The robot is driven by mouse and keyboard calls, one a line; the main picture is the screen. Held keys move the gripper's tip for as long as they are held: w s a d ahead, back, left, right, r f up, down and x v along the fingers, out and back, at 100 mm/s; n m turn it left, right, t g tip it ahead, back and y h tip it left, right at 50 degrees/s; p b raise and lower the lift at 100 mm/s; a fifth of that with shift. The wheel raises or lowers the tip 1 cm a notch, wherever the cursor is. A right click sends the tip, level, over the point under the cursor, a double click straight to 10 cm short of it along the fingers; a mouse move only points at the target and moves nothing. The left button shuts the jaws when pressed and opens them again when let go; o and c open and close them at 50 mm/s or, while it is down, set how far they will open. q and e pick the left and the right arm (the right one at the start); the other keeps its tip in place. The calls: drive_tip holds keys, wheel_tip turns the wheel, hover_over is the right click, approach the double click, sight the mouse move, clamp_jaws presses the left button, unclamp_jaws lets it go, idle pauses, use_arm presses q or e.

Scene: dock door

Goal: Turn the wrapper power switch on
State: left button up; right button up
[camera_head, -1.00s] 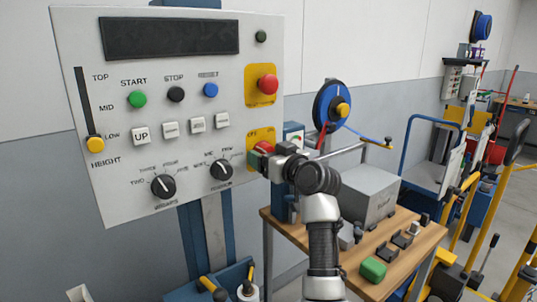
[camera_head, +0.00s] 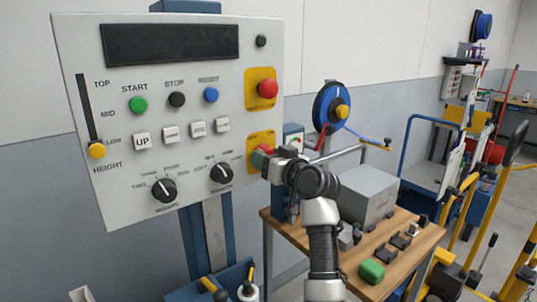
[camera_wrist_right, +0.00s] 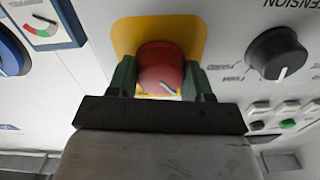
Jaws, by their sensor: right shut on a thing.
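The wrapper control panel (camera_head: 120,190) stands upright at the left in the head view. The power switch is a red rotary knob (camera_wrist_right: 161,68) on a yellow plate (camera_wrist_right: 128,38) at the panel's lower right. In the head view the yellow plate (camera_head: 261,138) shows above my gripper. My right gripper (camera_head: 264,157) is shut on the red knob, its green finger pads on either side of it in the right wrist view (camera_wrist_right: 160,78). A pale mark on the knob lies slanted. The panel's dark display (camera_head: 170,41) shows no text. My left gripper is not in view.
A red emergency button (camera_head: 268,89) sits above the switch, and black dials (camera_head: 221,174) lie to its left. A wooden table (camera_head: 400,262) with a grey box (camera_head: 366,196) stands at the right, under my right arm. A blue reel (camera_head: 328,105) is behind.

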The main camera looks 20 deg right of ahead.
drive_tip(key=shift+r+m+p, duration=0.15)
drive_tip(key=shift+m+p, duration=7.15)
drive_tip(key=shift+m, duration=0.9)
drive_tip(key=o, duration=0.9)
